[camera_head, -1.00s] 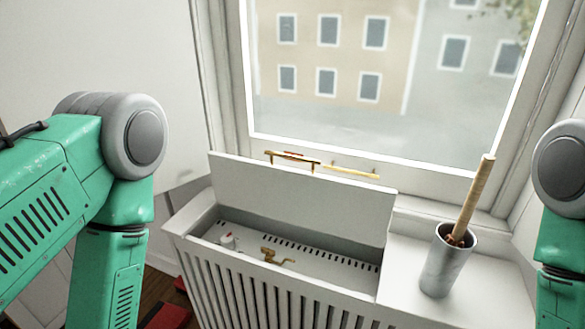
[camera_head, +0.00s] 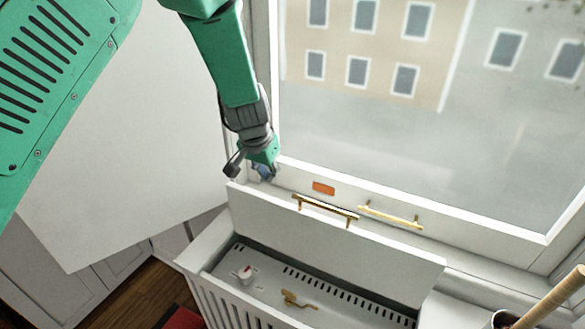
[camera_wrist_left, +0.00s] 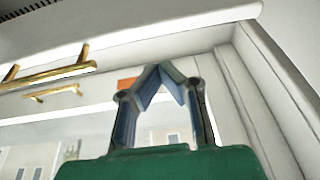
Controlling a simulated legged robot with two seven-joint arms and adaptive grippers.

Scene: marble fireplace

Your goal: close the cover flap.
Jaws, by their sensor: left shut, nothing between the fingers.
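The cover flap (camera_head: 320,235) is a white panel standing raised at the back of the white radiator cover (camera_head: 195,258). A gold handle (camera_head: 325,207) is on the flap's top edge, and it also shows in the left wrist view (camera_wrist_left: 45,76). My left gripper (camera_head: 265,174) is at the flap's far left upper corner, by the window frame. Its fingertips (camera_wrist_left: 160,68) meet with nothing between them. I cannot tell whether it touches the flap. My right gripper is out of view.
Inside the open cover are a white knob with a red mark (camera_head: 245,274) and a brass valve (camera_head: 297,299). A second gold handle (camera_head: 392,216) and an orange patch (camera_head: 323,188) are on the window frame behind. A cup (camera_head: 503,320) with a wooden stick stands at right.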

